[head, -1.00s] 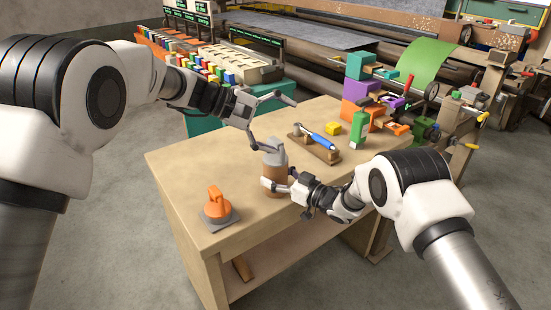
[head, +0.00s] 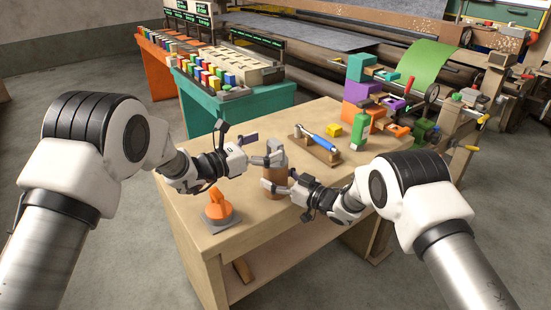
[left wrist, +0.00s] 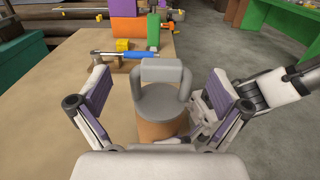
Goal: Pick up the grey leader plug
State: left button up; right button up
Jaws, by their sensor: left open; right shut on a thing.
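The grey leader plug (head: 276,151) sits on top of a brown cylinder (head: 275,193) on the bench. In the left wrist view the plug (left wrist: 162,103) is a round grey disc with an upright handle, above the orange-brown cylinder (left wrist: 160,130). My left gripper (head: 264,148) is open close to the plug. In the left wrist view its fingers (left wrist: 159,82) stand apart on either side of the handle, with visible gaps. My right gripper (head: 279,183) is shut on the brown cylinder from the right. One finger partly hides the cylinder.
An orange plug-like piece (head: 216,203) on a grey base stands at the front left of the bench (head: 250,237). Behind the plug lie a blue-handled tool (head: 319,141), a yellow block (head: 333,130) and a green bottle (head: 360,132). Coloured blocks line a teal stand (head: 240,108).

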pick_arm(q)
jog(key=x, duration=0.3)
jog(key=shift+d+f, duration=0.1)
jog(key=shift+d, duration=0.15)
pick_arm(e)
jog(key=shift+d, duration=0.1)
pick_arm(q)
jog(key=shift+s+a, duration=0.1)
jog(key=shift+c, duration=0.7)
jog(key=c, duration=1)
notch_tip(320, 180, up, 10)
jog(key=shift+r, duration=0.1)
notch_tip(320, 180, up, 6)
send_over(272, 144)
jog(key=w, duration=0.1)
jog(key=w+a, duration=0.1)
jog(key=w, duration=0.1)
jog(key=w+a+r, duration=0.1)
jog(key=w+a, duration=0.1)
jog(key=w, duration=0.1)
jog(key=w+a, duration=0.2)
jog(key=shift+w+a+r, duration=0.2)
jog(key=shift+a+r, duration=0.05)
jog(key=shift+r, duration=0.15)
